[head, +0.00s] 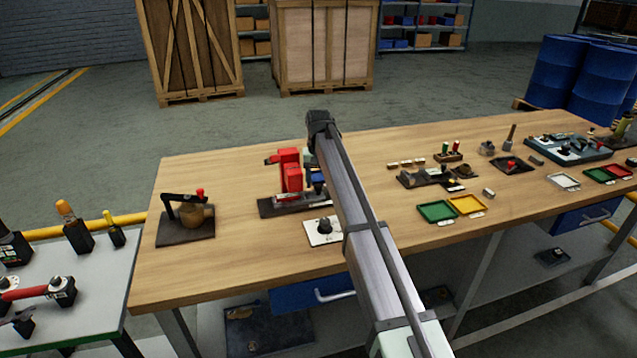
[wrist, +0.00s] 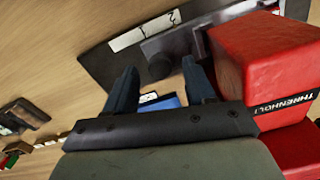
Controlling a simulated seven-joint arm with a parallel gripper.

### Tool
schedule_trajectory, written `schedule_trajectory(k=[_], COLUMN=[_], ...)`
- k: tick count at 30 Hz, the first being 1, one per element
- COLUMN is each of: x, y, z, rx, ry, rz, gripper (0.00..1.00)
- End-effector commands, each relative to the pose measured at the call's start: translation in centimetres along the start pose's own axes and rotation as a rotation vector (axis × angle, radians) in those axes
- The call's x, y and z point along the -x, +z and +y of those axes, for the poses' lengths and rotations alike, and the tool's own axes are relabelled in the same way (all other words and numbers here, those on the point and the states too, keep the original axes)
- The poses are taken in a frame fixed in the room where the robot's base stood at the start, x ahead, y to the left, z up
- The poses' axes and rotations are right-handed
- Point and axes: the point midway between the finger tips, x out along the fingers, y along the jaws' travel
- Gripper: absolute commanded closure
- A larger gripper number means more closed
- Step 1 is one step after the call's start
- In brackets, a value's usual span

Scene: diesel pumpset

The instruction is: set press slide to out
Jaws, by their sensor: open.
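The red-bodied device (head: 290,172) stands on a dark base plate (head: 280,207) on the wooden bench. Its red block, lettered THRENHOLT, fills the right of the wrist view (wrist: 262,55). A metal bar with white labels (wrist: 145,32) lies along its base, with a dark round knob (wrist: 159,67) beside it. I cannot tell which part is the press slide. My gripper (wrist: 158,68) is open, its fingertips on either side of the knob, just left of the red block. A blue piece (wrist: 160,102) shows between the fingers. Contact is unclear. My arm partly hides the device in the head view.
A white plate with a black knob (head: 324,228) lies in front of the device. A black clamp-like fixture (head: 186,218) stands to the left. Green (head: 436,211) and yellow trays (head: 466,205) lie to the right. Bare bench lies between the left fixture and the device.

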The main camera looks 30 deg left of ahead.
Motion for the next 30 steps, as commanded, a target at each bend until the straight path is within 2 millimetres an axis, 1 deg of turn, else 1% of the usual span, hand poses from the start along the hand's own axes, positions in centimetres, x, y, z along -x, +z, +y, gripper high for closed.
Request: schedule_trajectory(k=[1, 5, 14, 30], x=[-0.41, -0.9, -0.97, -0.94], y=[0.02, 0.01, 0.0, 0.0], z=[0.01, 0.01, 0.01, 0.0], rx=[0.0, 0.0, 0.0, 0.0], ry=[0.0, 0.0, 0.0, 0.0], rz=[0.0, 0.0, 0.0, 0.0], gripper=[0.45, 0.45, 0.46, 0.98])
